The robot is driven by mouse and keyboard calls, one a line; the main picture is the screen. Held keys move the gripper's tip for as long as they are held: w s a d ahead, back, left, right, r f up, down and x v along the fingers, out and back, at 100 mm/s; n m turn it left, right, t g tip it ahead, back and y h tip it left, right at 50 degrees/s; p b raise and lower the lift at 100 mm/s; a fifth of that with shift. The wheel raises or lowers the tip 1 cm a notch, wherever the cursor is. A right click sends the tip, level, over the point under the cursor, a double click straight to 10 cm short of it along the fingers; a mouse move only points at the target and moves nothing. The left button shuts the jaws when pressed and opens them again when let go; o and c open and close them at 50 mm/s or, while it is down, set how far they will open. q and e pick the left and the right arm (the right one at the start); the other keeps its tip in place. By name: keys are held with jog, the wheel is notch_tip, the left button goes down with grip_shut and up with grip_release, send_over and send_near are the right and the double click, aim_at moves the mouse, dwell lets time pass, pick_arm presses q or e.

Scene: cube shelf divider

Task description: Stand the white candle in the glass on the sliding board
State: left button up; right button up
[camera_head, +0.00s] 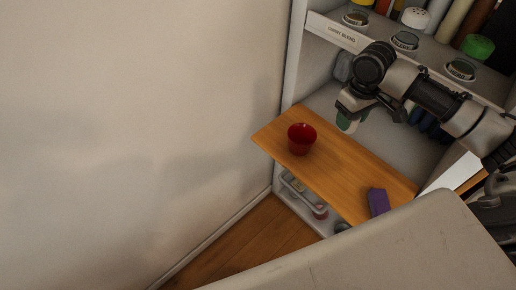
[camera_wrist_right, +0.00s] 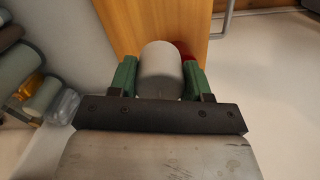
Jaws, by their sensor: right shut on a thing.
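My right gripper (camera_head: 348,121) is shut on the white candle (camera_wrist_right: 160,70). In the right wrist view, the candle sits between the two green fingers. In the head view, the gripper hangs over the far side of the sliding board, right of the red glass, and only a little of the candle shows. The red glass (camera_head: 301,141) stands upright on the wooden sliding board (camera_head: 331,171). In the right wrist view, the glass (camera_wrist_right: 184,48) is mostly hidden behind the candle. The candle is apart from the glass in the head view. My left gripper is not in view.
A purple block (camera_head: 378,201) lies near the board's right end. Above, a shelf (camera_head: 425,62) holds jars and bottles behind a labelled edge. A white rack (camera_head: 303,193) with items sits below the board. A plain wall is on the left.

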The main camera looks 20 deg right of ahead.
jog(key=w+a+f+p, duration=0.1)
jog(key=w+a+f, duration=0.1)
jog(key=w+f, duration=0.1)
jog(key=w+a+f, duration=0.2)
jog(key=w+f, duration=0.1)
jog(key=f, duration=0.1)
jog(key=w+a+f+p, duration=0.1)
jog(key=w+a+f, duration=0.1)
jog(key=w+f, duration=0.1)
jog(key=shift+a+f+p, duration=0.25)
jog(key=shift+a+p, duration=0.1)
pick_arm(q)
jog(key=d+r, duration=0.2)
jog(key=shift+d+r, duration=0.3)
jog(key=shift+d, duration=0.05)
pick_arm(e)
jog(key=shift+f, duration=0.1)
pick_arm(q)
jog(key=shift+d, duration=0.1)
pick_arm(e)
jog(key=shift+f, duration=0.45)
jog(key=shift+f, duration=0.1)
